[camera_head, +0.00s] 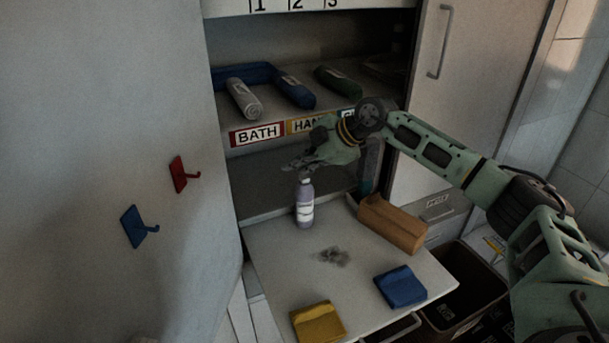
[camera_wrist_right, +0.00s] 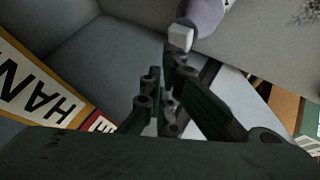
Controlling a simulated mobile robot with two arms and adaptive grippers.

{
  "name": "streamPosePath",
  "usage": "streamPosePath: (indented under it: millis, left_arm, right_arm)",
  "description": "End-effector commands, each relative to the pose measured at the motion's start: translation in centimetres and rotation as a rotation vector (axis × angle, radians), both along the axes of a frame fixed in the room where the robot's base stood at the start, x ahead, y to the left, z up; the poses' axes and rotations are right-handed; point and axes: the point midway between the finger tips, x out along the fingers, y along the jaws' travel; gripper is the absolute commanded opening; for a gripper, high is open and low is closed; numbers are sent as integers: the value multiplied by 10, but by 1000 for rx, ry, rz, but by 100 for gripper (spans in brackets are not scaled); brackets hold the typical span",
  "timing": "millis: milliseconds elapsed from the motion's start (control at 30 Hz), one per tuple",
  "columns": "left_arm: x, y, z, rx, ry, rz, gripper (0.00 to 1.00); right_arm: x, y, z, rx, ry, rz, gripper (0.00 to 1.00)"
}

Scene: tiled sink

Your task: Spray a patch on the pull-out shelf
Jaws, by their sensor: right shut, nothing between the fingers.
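The spray bottle (camera_head: 304,204), lilac with a white cap and a pale label, stands upright on the pull-out shelf (camera_head: 290,268). A dark grey patch (camera_head: 333,257) marks the shelf in front of the bottle. My right gripper (camera_head: 290,166) is just above and behind the bottle's top, shut and empty. In the right wrist view the gripper's fingers (camera_wrist_right: 165,90) are close together, and the white cap and lilac bottle (camera_wrist_right: 203,14) show beyond them. Whether they touch is unclear. My left gripper is not in view.
A blue cloth (camera_head: 400,287), a yellow cloth (camera_head: 318,323) and a brown block (camera_head: 391,224) lie on the pull-out shelf. Rolled towels (camera_head: 294,91) lie above labels. A red hook (camera_head: 182,174) and blue hook (camera_head: 138,227) are at left. A dark bin (camera_head: 465,300) stands right.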

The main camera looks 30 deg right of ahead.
Motion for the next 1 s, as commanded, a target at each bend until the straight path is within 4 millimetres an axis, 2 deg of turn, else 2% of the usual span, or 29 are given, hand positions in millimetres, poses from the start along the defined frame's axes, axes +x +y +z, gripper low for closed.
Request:
streamPosePath:
  millis: [167, 700, 1000]
  left_arm:
    - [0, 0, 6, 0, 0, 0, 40]
    - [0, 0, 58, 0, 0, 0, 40]
    - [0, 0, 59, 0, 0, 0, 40]
  right_arm:
    - [0, 0, 6, 0, 0, 0, 0]
    - [0, 0, 59, 1, 0, 1, 0]
    - [0, 0, 60, 0, 0, 0, 0]
